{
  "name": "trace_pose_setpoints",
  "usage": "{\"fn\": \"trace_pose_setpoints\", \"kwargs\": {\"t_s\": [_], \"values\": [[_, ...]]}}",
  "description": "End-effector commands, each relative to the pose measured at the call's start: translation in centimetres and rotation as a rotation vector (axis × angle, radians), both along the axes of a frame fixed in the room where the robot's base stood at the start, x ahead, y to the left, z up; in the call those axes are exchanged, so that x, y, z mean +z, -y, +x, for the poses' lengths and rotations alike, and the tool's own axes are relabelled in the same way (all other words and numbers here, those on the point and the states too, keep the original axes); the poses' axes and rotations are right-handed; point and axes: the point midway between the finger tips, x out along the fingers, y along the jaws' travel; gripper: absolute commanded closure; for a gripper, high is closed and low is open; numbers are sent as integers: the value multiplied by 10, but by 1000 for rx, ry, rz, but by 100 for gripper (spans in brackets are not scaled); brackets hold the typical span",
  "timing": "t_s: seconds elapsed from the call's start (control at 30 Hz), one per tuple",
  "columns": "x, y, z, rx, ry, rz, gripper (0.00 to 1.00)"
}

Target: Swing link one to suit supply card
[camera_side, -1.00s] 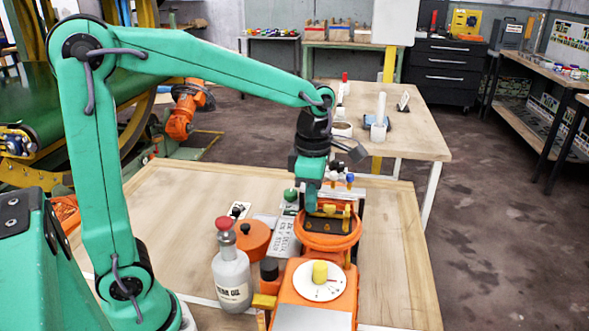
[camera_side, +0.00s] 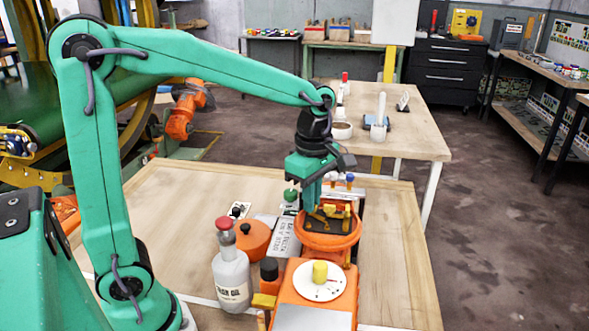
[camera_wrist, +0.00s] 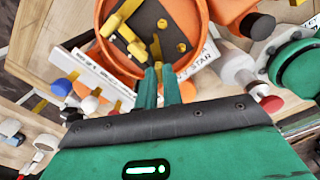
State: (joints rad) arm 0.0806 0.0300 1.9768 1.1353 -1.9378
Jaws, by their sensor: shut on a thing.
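An orange round housing (camera_side: 327,241) stands on the bench with a dark terminal plate (camera_wrist: 158,22) inside it. Yellow links and studs show on the plate; one long yellow link (camera_wrist: 120,17) lies slanted at upper left in the wrist view. My gripper (camera_wrist: 156,72) reaches down over the housing's near rim, its green fingers close together on a yellow link (camera_wrist: 155,49); the fingertips partly hide that link. In the side view my gripper (camera_side: 309,208) is at the housing's left part. A white supply card (camera_side: 282,235) with DELTA and STAR lettering stands beside the housing.
A white dial with a yellow knob (camera_side: 320,271) sits on an orange unit in front. A grey bottle with a red cap (camera_side: 231,272) and an orange pot (camera_side: 254,238) stand left. Coloured knobs stand behind the housing. The bench's right side is clear.

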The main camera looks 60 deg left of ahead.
Motion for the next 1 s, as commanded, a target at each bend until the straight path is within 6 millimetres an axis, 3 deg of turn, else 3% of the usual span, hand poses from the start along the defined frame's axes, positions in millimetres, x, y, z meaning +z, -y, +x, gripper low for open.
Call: {"fn": "trace_pose_setpoints", "kwargs": {"t_s": [1.0], "values": [[1, 0, 0, -930, 2, 0, 100]]}}
